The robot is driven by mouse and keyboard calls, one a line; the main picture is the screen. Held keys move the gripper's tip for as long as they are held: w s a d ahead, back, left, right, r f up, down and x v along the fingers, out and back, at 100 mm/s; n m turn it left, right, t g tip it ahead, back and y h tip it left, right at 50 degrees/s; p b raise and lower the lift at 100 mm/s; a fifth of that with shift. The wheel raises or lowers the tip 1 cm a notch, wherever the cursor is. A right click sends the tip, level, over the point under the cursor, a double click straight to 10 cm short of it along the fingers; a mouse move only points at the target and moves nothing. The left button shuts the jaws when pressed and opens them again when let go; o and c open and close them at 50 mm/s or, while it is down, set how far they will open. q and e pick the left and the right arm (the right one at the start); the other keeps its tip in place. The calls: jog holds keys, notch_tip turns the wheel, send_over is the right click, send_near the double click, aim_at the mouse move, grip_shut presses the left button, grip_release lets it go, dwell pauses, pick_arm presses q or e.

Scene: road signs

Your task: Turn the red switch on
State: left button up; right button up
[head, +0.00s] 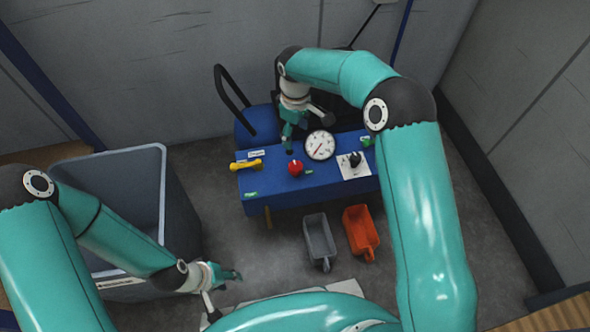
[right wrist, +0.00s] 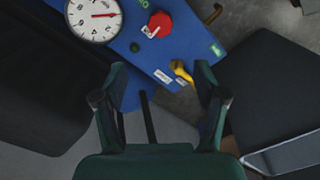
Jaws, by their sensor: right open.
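The red switch (head: 295,168) is a round red knob on top of the blue table (head: 270,200).
A white dial gauge (head: 320,145) stands right of the switch, and a black knob on a white plate (head: 354,166) is further right. A yellow handle (head: 246,165) lies left. Grey (head: 319,240) and orange (head: 361,231) carts and a large grey bin (head: 160,195) stand nearby.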

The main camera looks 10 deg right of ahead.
aim_at(295, 166)
notch_tip(295, 166, down, 16)
jog(key=b, duration=0.5)
jog(key=c, duration=1)
jog(key=shift+a, duration=0.2)
jog(key=shift+c, duration=0.7)
jog(key=shift+s+d, duration=0.1)
jog(key=shift+d, duration=0.05)
